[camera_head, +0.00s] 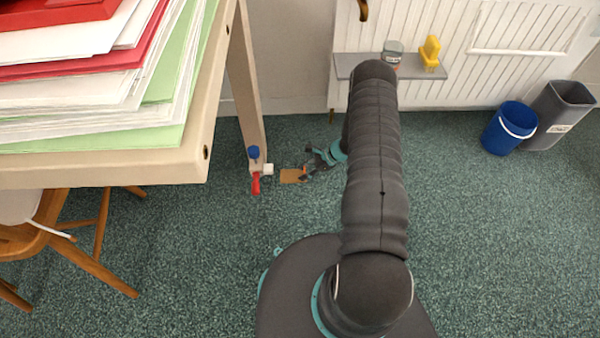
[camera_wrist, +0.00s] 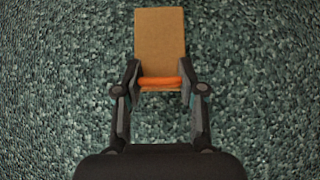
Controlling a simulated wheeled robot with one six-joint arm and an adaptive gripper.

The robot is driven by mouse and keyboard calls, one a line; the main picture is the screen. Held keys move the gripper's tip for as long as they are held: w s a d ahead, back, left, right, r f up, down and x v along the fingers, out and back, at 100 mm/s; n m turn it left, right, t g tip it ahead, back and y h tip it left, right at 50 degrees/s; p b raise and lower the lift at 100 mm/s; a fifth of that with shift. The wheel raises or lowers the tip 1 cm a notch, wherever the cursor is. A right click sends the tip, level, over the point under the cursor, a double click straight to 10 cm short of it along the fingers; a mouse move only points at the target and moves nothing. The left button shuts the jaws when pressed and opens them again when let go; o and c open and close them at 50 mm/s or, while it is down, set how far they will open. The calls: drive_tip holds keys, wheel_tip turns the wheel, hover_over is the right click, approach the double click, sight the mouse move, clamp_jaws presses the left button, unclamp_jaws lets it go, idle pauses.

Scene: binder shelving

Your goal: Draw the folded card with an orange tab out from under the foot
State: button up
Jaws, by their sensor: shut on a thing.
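The folded card (camera_head: 292,176) is brown and lies at floor level, just right of the table leg's foot (camera_head: 256,170). A small gap shows between card and foot. In the wrist view the card (camera_wrist: 160,40) shows whole to its far edge, with carpet around it and no foot on it. My gripper (camera_head: 308,172) is at the card's right end. In the wrist view my gripper's fingers (camera_wrist: 160,88) are shut on the orange tab (camera_wrist: 160,83), one finger on each side. I cannot tell whether the card touches the carpet.
Blue, red and white parts (camera_head: 254,153) sit at the leg's foot. The table (camera_head: 120,172) carries stacked papers and folders. A wooden chair (camera_head: 95,265) stands at lower left. A low shelf (camera_head: 430,72), a blue bucket (camera_head: 508,128) and a grey bin (camera_head: 560,115) are along the wall. Carpet at right is clear.

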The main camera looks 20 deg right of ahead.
drive_tip(key=shift+s+d, duration=0.1)
drive_tip(key=shift+d, duration=0.25)
drive_tip(key=o, duration=1.2)
drive_tip(key=v, duration=1.2)
